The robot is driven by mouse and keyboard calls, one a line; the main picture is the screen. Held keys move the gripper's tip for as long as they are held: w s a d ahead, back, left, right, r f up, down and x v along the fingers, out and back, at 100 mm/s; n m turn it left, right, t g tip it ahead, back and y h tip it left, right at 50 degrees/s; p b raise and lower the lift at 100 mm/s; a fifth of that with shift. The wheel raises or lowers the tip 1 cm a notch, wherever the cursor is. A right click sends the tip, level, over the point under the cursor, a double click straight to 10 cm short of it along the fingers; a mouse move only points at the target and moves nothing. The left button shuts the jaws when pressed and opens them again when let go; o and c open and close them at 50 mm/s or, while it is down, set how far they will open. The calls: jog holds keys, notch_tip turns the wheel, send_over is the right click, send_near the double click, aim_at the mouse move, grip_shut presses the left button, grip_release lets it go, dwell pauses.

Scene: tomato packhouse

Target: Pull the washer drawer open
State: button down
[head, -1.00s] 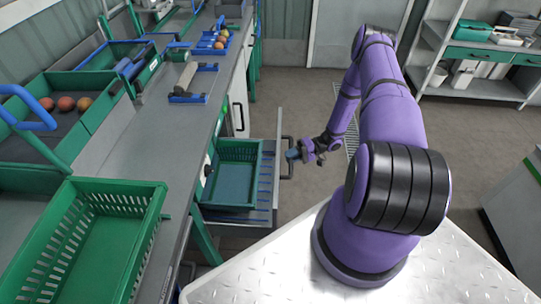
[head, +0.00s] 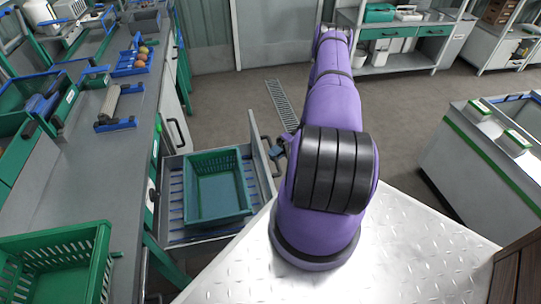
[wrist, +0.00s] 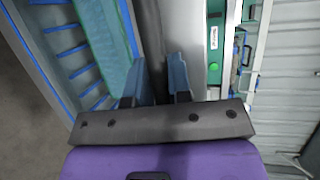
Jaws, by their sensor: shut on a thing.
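The washer drawer (head: 176,236) stands open, drawn out to the right from under the steel counter, with blue slats across its floor. A green basket (head: 245,206) sits inside it. My gripper (head: 279,150) is at the outer side of the drawer front, partly hidden behind my arm. In the wrist view, the two blue-grey fingers of my gripper (wrist: 155,84) are closed around the dark bar handle (wrist: 150,40). The drawer's blue slats (wrist: 72,50) show at the left of that view.
A large green crate (head: 104,255) stands on the counter (head: 75,195) at the lower left. A tray of fruit (head: 135,63) lies farther back. A floor grate (head: 283,100) runs beyond the drawer. Open floor lies right of my arm, up to a steel cabinet (head: 480,165).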

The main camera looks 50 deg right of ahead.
jog(key=c, duration=1.1)
grip_release()
jog(key=shift+o, duration=0.2)
jog(key=shift+d, duration=0.1)
jog(key=v, duration=1)
jog(key=shift+d, duration=0.3)
jog(key=shift+s+r, duration=0.1)
jog(key=shift+s, duration=0.1)
